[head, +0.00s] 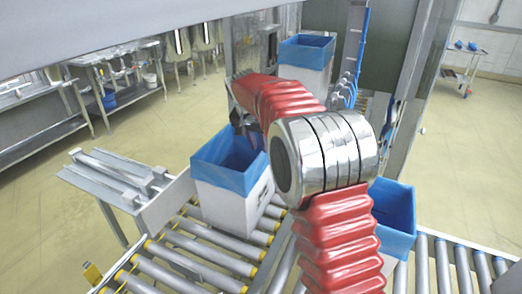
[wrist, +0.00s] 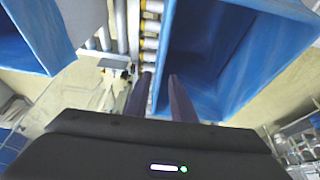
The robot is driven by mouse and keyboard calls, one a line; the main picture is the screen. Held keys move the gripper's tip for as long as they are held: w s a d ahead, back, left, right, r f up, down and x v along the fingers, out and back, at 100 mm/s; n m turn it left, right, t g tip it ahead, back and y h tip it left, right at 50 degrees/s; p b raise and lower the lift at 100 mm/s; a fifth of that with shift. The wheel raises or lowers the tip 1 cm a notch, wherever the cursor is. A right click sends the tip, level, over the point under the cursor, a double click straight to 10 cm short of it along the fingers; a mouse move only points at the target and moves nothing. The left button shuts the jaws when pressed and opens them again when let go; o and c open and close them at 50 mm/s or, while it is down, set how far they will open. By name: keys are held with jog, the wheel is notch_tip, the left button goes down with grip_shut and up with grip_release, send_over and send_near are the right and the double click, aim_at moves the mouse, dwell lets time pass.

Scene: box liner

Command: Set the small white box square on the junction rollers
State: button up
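A white box (head: 228,207) with a blue liner folded over its rim stands upright on the rollers (head: 212,252) in the middle of the head view. Whether it sits square to them is hard to tell. My gripper (head: 246,132) is over its far rim, partly hidden by my red arm. In the wrist view, my gripper (wrist: 160,75) has two dark fingers apart, with the edge of a blue-lined box (wrist: 225,60) between them. One finger is outside the wall and one inside. I see no clear contact with the wall.
A second blue-lined box (head: 394,215) stands at right, partly behind my arm. A third (head: 305,65) stands farther back. Another roller lane (head: 450,265) runs at lower right. A metal side stand (head: 125,180) is left of the box. The floor (head: 60,195) at left is clear.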

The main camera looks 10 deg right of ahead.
jog(key=shift+r, duration=0.15)
dwell(0.6)
jog(key=s+r+n, duration=0.1)
jog(key=s+r, duration=0.2)
jog(key=s, duration=0.4)
jog(key=s+d+r+n+y, duration=0.1)
jog(key=s+r, duration=0.2)
jog(key=s, duration=0.4)
jog(key=s+r+n, duration=0.1)
jog(key=s+r, duration=0.2)
jog(key=s, duration=0.4)
jog(key=s+f+n+t, duration=0.1)
jog(key=s+f+n, duration=0.1)
jog(key=s, duration=0.9)
jog(key=s+f+n+t+y, duration=0.1)
jog(key=s+f, duration=0.3)
jog(key=s, duration=0.7)
jog(key=shift+a+n+y, duration=0.25)
jog(key=shift+n+y, duration=0.05)
jog(key=shift+n, duration=0.3)
jog(key=shift+s+d, duration=0.1)
